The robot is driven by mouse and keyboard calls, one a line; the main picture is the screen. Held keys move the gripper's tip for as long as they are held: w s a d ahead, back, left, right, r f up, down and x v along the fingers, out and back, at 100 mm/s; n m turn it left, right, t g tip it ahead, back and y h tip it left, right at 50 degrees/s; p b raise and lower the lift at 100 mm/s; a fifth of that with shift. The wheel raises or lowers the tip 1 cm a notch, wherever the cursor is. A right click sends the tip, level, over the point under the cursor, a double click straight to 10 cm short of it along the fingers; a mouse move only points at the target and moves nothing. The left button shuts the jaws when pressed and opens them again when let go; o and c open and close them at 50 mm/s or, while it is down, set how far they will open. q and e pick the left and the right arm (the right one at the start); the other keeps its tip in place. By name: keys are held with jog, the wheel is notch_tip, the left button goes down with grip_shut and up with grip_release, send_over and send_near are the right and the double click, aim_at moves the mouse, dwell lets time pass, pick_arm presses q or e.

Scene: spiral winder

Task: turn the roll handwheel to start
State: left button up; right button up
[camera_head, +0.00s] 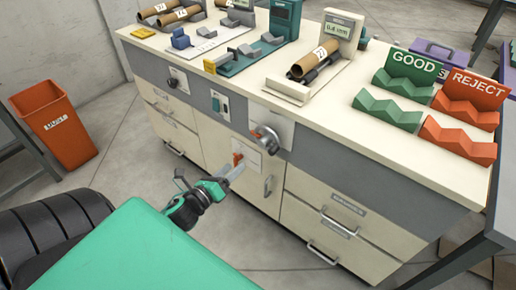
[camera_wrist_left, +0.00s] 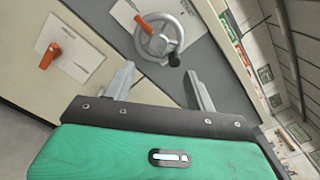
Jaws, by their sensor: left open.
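The roll handwheel (camera_head: 266,138) is a grey metal wheel on a pale plate on the cabinet's front. In the left wrist view the handwheel (camera_wrist_left: 164,42) shows a black knob (camera_wrist_left: 174,60) on its rim and an orange part (camera_wrist_left: 143,25) at its upper left. My left gripper (camera_head: 232,174) is below and to the left of the wheel in the head view, apart from it. In the left wrist view the fingers of my left gripper (camera_wrist_left: 160,84) are spread with nothing between them, and the wheel shows beyond them. My right gripper is not in view.
An orange lever (camera_head: 238,158) on a pale plate sits left of the wheel, close to my left gripper; the lever (camera_wrist_left: 50,55) also shows in the wrist view. A switch box (camera_head: 220,105) is above. Drawers (camera_head: 340,210) are to the right. An orange bin (camera_head: 55,125) stands at left.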

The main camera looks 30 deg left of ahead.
aim_at(260, 144)
pick_arm(q)
jog(key=w, duration=0.9)
jog(key=w+d, duration=0.1)
jog(key=w, duration=0.3)
jog(key=shift+w+f, duration=0.1)
jog(key=shift+w, duration=0.05)
jog(key=c, duration=1)
